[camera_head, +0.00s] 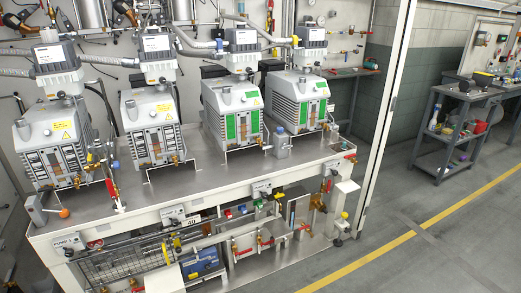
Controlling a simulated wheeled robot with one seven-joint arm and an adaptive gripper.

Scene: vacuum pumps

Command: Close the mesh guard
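A dark wire mesh panel (112,266), which looks like the mesh guard, is at the lower left under the front edge of the pump bench (200,187). Its lower part is partly hidden by pipes and a pale block. It seems to cover only the left part of the lower bay; the right part shows open pipework. I cannot tell its hinge side or how far it is swung. My gripper is not in view.
Several vacuum pumps (152,126) stand on the bench. Red-handled valves (236,247) and a blue unit (203,263) sit in the lower bay. A white post (390,110) rises at the right. The floor (415,235) right of the bench is clear, up to a grey cart (447,130).

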